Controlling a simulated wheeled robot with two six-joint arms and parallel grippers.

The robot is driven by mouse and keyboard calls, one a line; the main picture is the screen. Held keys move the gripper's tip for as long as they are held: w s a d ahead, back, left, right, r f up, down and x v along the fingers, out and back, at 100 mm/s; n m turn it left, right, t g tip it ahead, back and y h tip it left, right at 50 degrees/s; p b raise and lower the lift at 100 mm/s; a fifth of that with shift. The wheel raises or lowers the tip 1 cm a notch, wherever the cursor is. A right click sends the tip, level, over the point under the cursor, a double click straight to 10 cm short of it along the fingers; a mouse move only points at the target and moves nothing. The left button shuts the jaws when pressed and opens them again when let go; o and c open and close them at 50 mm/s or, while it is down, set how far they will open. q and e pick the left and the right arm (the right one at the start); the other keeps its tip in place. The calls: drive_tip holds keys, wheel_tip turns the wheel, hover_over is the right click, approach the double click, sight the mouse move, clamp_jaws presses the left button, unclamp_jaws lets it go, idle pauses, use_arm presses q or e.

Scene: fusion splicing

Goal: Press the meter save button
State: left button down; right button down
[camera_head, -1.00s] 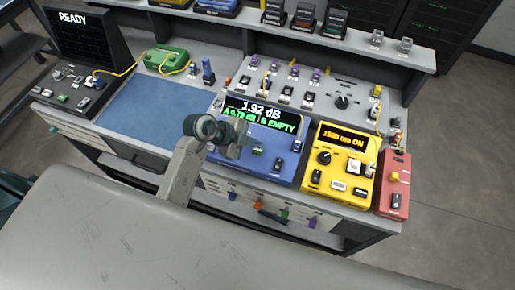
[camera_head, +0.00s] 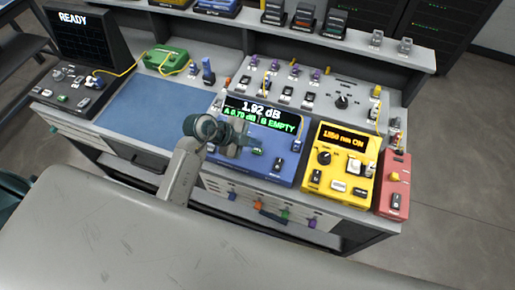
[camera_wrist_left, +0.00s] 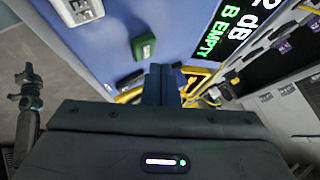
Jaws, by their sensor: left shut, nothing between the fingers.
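The meter (camera_head: 232,165) is a blue box in the middle of the bench. Its screen (camera_head: 262,115) reads 1.92 dB, with a green line for A and B EMPTY. A green button (camera_head: 257,152) and a dark switch (camera_head: 280,163) show on its front. My left gripper (camera_head: 240,140) is shut and empty over the meter, left of the green button. In the left wrist view its fingers (camera_wrist_left: 163,84) are together near the blue face, with the green button (camera_wrist_left: 143,46) up and left of them. I cannot tell whether they touch the meter. No save label is legible.
A yellow unit (camera_head: 325,185) with a lit display and a red unit (camera_head: 395,185) stand right of the meter. A blue mat (camera_head: 150,110) lies clear on the left. Behind are a green device (camera_head: 165,58), a dark READY monitor (camera_head: 78,38) and a connector panel (camera_head: 300,75).

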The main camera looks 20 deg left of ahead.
sight(254, 150)
use_arm(q)
drive_tip(key=shift+f, duration=0.2)
idle(0.4)
drive_tip(key=shift+f, duration=0.25)
drive_tip(key=shift+f, duration=0.45)
idle(0.6)
drive_tip(key=shift+r, duration=0.1)
drive_tip(key=shift+r+p, duration=0.8)
drive_tip(key=shift+p, duration=0.5)
wheel_tip(254, 150, up, 5)
drive_tip(key=p, duration=0.5)
drive_tip(key=shift+p, duration=0.35)
